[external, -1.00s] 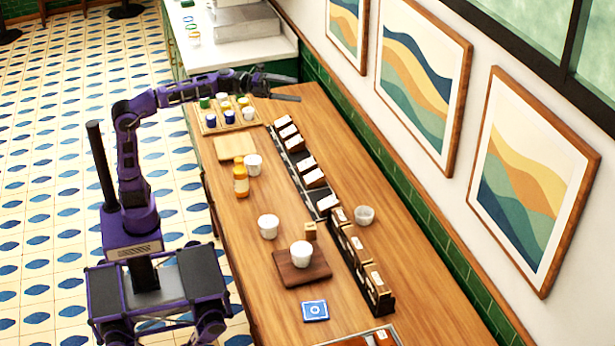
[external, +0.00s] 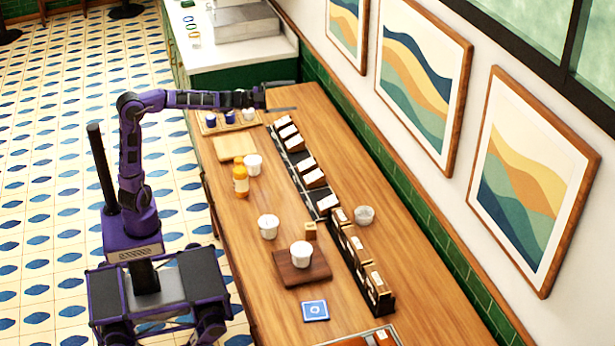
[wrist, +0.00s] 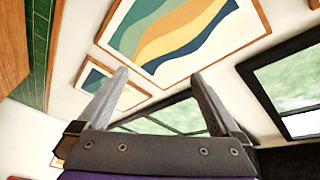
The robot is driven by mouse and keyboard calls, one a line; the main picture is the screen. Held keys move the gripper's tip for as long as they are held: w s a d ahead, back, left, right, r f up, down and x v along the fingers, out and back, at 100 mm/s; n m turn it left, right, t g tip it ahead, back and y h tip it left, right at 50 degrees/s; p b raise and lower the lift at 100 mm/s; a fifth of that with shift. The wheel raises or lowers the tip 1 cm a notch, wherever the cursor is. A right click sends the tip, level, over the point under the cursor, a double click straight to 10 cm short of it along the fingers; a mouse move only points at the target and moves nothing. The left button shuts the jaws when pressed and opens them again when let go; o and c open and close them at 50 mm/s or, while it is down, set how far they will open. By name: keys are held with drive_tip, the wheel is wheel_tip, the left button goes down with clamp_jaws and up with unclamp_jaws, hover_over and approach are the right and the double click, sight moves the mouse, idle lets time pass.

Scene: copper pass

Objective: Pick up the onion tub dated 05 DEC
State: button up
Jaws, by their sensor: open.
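Several white tubs stand on the long wooden counter in the external view: one beside the orange-capped bottle (external: 252,165), one nearer the front (external: 268,228), and one on a dark board (external: 301,255). No date or onion label is legible, so I cannot tell which is the 05 DEC tub. My gripper (external: 284,97) is open and empty above the counter's far end, well away from these tubs. In the wrist view its two fingers (wrist: 160,76) are spread apart, with only wall, pictures and window beyond them.
A tray of small jars (external: 208,127) at the far end is partly hidden by my arm.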

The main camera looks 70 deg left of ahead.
drive_tip(key=a+f+n+g+y, duration=0.1)
drive_tip(key=a+f+n+y, duration=0.3)
drive_tip(key=f, duration=0.5)
drive_tip(key=a+f+n+g+y, duration=0.1)
drive_tip(key=a+f+n+y, duration=0.1)
drive_tip(key=a+f+n, duration=0.55)
drive_tip(key=n+g+y+b, duration=0.2)
drive_tip(key=n+g+y, duration=0.2)
drive_tip(key=n+y, duration=0.3)
hover_over(255, 160)
drive_tip(key=shift+n+h, duration=0.35)
drive_tip(key=shift+h, duration=0.25)
wheel_tip(255, 160, down, 18)
drive_tip(key=shift+w+d+r, duration=0.1)
wheel_tip(255, 160, down, 3)
drive_tip(key=shift+f, duration=0.1)
wheel_tip(255, 160, down, 4)
drive_tip(key=shift+f+b, duration=0.2)
drive_tip(key=shift+b, duration=0.45)
drive_tip(key=shift+r+x, duration=0.25)
drive_tip(key=shift+x, duration=1.1)
drive_tip(key=shift+c, duration=0.2)
drive_tip(key=c, duration=1.1)
